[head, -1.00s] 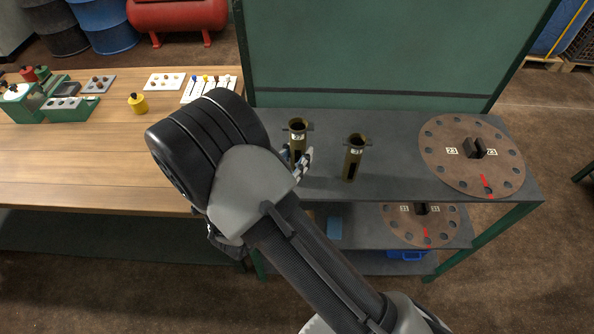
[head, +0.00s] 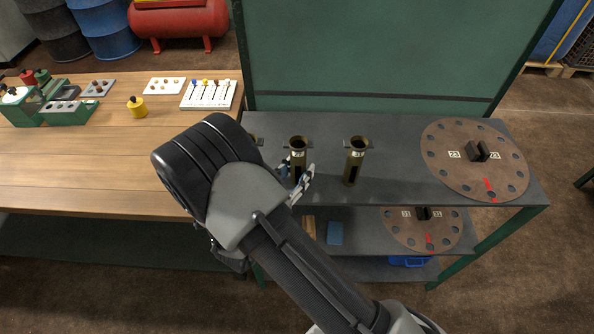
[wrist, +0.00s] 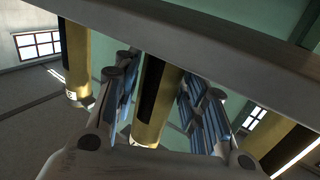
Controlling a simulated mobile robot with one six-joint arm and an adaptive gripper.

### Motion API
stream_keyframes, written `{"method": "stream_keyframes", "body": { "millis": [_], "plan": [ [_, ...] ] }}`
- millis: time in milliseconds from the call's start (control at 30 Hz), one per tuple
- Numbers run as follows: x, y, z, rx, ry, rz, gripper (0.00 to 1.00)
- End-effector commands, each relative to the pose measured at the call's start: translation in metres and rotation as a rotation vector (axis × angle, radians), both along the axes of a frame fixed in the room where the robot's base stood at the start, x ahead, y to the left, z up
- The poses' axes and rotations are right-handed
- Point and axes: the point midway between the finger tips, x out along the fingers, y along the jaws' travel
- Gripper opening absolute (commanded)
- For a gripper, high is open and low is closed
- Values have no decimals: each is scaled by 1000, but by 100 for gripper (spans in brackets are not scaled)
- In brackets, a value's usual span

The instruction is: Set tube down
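A brass tube (head: 298,163) with a dark slot stands upright, or nearly so, at the left part of the grey bench top. My gripper (head: 298,176) has its fingers on both sides of this tube and appears shut on it. In the wrist view the tube (wrist: 152,105) runs between the blue finger pads (wrist: 160,105). Its lower end is partly hidden by a finger, so contact with the bench cannot be seen clearly. A second brass tube (head: 356,160) stands to its right. A third tube (head: 255,138) is mostly hidden behind my arm on the left.
A round brown disc (head: 445,165) with holes lies at the bench's right; another (head: 400,232) is on the shelf below. A green panel (head: 360,50) rises behind. A wooden table (head: 90,165) with small fixtures adjoins on the left. The bench between tubes and disc is clear.

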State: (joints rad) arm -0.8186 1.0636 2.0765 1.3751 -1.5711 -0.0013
Motion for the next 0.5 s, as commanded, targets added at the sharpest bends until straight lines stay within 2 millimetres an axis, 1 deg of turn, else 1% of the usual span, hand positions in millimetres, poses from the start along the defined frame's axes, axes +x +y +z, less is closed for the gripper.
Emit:
{"method": "stream_keyframes", "body": {
  "millis": [33, 100, 133, 400, 500],
  "plan": [
    [0, 0, 0, 0, 0, 0, 45],
    [0, 0, 0, 0, 0, 0, 49],
    [0, 0, 0, 0, 0, 0, 50],
    [0, 0, 1, 0, 0, 0, 50],
    [0, 0, 5, 0, 0, 0, 50]
  ]
}}
